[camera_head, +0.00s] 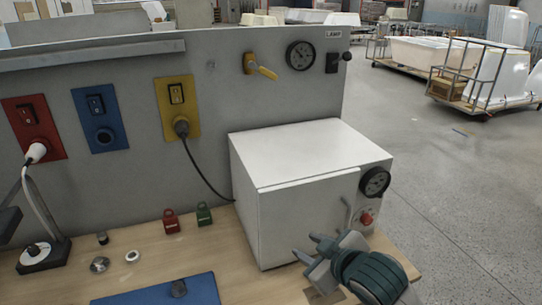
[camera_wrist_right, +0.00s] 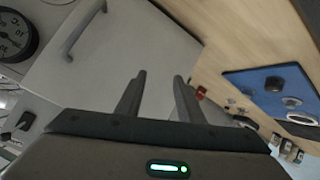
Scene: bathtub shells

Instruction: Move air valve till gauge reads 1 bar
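The air valve (camera_head: 262,68) is a yellow lever on the upper grey panel, its handle pointing right and slightly down. A round black gauge (camera_head: 300,55) sits just right of it; its reading is too small to tell. My right gripper (camera_head: 307,245) is low in front of the white box, well below and apart from the valve. In the right wrist view its two fingers (camera_wrist_right: 158,85) are apart with nothing between them. The valve is not visible in the wrist view. My left gripper cannot be made out in either view.
Red, blue and yellow socket plates line the panel. A cable (camera_head: 205,170) hangs from the yellow plate. A blue mat (camera_head: 165,292) lies at the front.

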